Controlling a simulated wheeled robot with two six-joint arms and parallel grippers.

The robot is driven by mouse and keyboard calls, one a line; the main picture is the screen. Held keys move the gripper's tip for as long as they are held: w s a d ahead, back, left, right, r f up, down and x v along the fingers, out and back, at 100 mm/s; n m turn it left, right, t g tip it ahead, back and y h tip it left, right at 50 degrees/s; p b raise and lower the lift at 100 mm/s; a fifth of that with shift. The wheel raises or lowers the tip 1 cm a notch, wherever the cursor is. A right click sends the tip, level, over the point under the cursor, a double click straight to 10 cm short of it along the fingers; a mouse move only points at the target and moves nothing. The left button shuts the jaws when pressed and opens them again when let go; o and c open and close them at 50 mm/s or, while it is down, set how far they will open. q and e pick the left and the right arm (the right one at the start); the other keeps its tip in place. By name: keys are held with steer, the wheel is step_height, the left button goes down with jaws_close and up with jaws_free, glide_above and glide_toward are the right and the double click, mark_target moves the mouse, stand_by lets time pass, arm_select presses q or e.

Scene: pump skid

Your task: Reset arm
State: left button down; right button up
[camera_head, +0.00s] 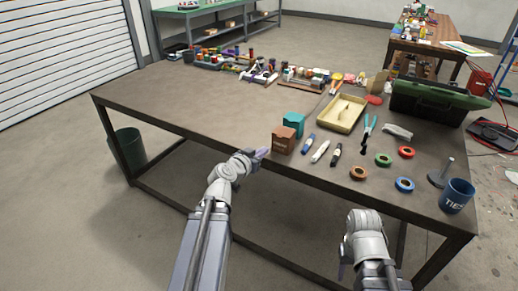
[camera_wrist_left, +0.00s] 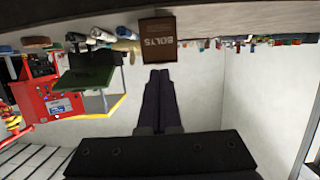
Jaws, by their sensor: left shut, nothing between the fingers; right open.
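My left gripper (camera_head: 262,154) is at the front edge of the brown workbench (camera_head: 180,97), just left of a small brown box (camera_head: 283,141). In the left wrist view its two dark fingers (camera_wrist_left: 160,78) lie together with nothing between them. The brown box marked BOLTS (camera_wrist_left: 158,39) shows just beyond the fingertips; I cannot tell whether they touch it. My right gripper (camera_head: 343,270) is low in front of the bench, pointing down, open, with its fingers only partly visible.
A teal box (camera_head: 294,122), marker-like tools (camera_head: 320,151), tape rolls (camera_head: 404,185), a yellow tray (camera_head: 341,114), a blue cup (camera_head: 457,195) and a green toolbox (camera_head: 436,101) stand on the bench's right half. A green bin (camera_head: 129,147) stands beneath.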

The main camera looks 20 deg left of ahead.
arm_select(q)
steer(key=shift+s+f, duration=0.1)
steer(key=s+d+f+m+g+h, duration=0.2)
steer(key=d+f+g, duration=0.15)
steer(key=d, duration=0.55)
steer(key=s+d+f+m+g+h, duration=0.1)
steer(key=s+d+f+g, duration=0.3)
steer(key=d, duration=0.5)
steer(key=s+d+f+g+y, duration=0.3)
steer(key=s+f+g, duration=0.1)
steer(key=s, duration=0.3)
steer(key=s+d+f+g+y, duration=0.2)
steer(key=s+d+f+g, duration=0.15)
steer(key=s, duration=0.35)
step_height(320, 180, up, 12)
steer(key=s+p, duration=0.1)
steer(key=p, duration=1.2)
steer(key=shift+a+r+y, duration=0.15)
steer(key=shift+y, duration=0.25)
